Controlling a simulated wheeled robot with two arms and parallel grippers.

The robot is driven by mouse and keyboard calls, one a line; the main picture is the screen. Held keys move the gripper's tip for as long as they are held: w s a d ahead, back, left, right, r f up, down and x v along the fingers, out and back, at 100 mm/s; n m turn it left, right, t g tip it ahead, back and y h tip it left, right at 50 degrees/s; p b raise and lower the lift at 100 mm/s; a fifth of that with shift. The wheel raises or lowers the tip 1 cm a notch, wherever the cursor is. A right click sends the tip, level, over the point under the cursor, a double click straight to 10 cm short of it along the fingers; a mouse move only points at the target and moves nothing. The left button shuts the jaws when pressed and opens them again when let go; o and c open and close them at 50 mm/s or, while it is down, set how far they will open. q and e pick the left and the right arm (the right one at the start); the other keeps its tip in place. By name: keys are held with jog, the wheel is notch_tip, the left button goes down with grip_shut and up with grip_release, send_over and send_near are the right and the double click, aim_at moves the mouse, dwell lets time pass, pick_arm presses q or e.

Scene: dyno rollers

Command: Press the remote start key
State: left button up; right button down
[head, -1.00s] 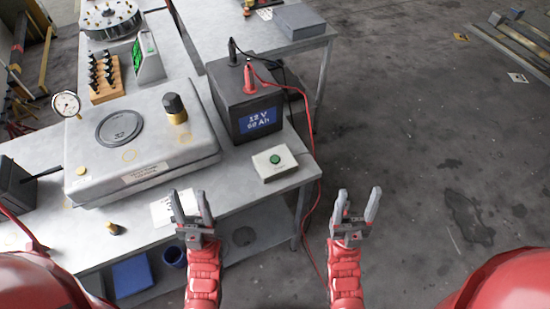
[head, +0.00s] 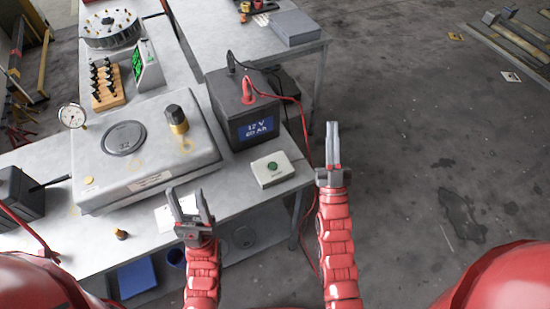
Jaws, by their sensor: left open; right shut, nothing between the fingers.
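The remote start key looks like a green round button (head: 272,166) on a small white box (head: 265,175), which sits on the bench near its right front corner. My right gripper (head: 332,130) is shut and empty, off the bench's right edge and to the right of the box, not touching it. My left gripper (head: 188,197) is open and empty, at the bench's front edge, left of and nearer than the box. It partly covers a white paper label.
A black battery (head: 240,108) with red and black cables stands just behind the box. A grey metal tank (head: 150,155) with a black-capped knob (head: 176,118) fills the bench's middle. A red cable hangs past the bench's right edge. Bench surface around the box is clear.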

jog(key=w+a+f+n+g+y+p, duration=0.1)
jog(key=w+a+f+g+p, duration=0.15)
jog(key=g, duration=0.25)
jog(key=w+a+f+n+g+p, duration=0.1)
jog(key=w+a+f+g+p, duration=0.15)
jog(key=w+g+p, duration=0.2)
jog(key=s+a+f+n+g+y+p, duration=0.1)
jog(key=s+a+f+n+g+p, duration=0.1)
jog(key=s+a+g, duration=0.3)
jog(key=s+f+g+p, duration=0.1)
jog(key=s+g, duration=0.2)
jog(key=s, duration=0.1)
jog(key=shift+f+y+p, duration=0.3)
jog(key=shift+f+y, duration=0.1)
jog(key=shift+g, duration=0.25)
